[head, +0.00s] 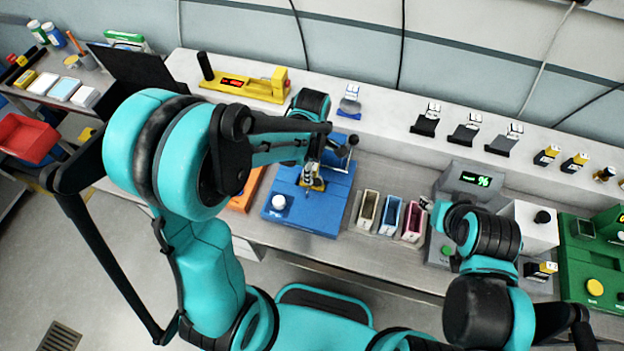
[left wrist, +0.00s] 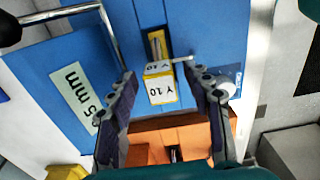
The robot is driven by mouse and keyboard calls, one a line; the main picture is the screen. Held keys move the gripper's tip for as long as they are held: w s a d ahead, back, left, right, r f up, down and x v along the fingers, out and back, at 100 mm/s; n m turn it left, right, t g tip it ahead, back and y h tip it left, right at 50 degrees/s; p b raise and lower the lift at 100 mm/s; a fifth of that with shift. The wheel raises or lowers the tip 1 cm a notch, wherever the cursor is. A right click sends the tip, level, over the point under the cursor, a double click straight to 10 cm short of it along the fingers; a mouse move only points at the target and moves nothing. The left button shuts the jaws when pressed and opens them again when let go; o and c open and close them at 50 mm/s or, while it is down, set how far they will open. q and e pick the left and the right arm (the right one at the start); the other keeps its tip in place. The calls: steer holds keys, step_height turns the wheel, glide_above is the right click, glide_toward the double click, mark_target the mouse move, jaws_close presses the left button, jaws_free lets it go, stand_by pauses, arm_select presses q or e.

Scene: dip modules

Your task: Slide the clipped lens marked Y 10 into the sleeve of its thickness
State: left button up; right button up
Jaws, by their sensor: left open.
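The clipped lens marked Y 10 (left wrist: 160,85) has a yellow and white clip and sits at a slot in the blue device (left wrist: 215,30). It also shows small in the head view (head: 316,183). My left gripper (left wrist: 161,76) is open, with one finger on each side of the clip and a visible gap to both. In the head view my left gripper (head: 311,184) is over the blue device. Three sleeves stand to its right: one yellowish (head: 368,208), one blue (head: 390,214), one pink (head: 412,220). Their markings are unreadable. My right gripper (head: 430,205) is small and unclear.
The blue device bears a "5 mm" label (left wrist: 72,94) and a lever (head: 346,150). An orange block (head: 247,190) lies left of it. A grey unit with a green display (head: 476,180) stands right of the sleeves. Several dark stands (head: 425,124) line the back shelf.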

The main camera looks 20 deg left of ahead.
arm_select(q)
steer(key=shift+s+f, duration=0.1)
steer(key=shift+f, duration=0.05)
jaws_close()
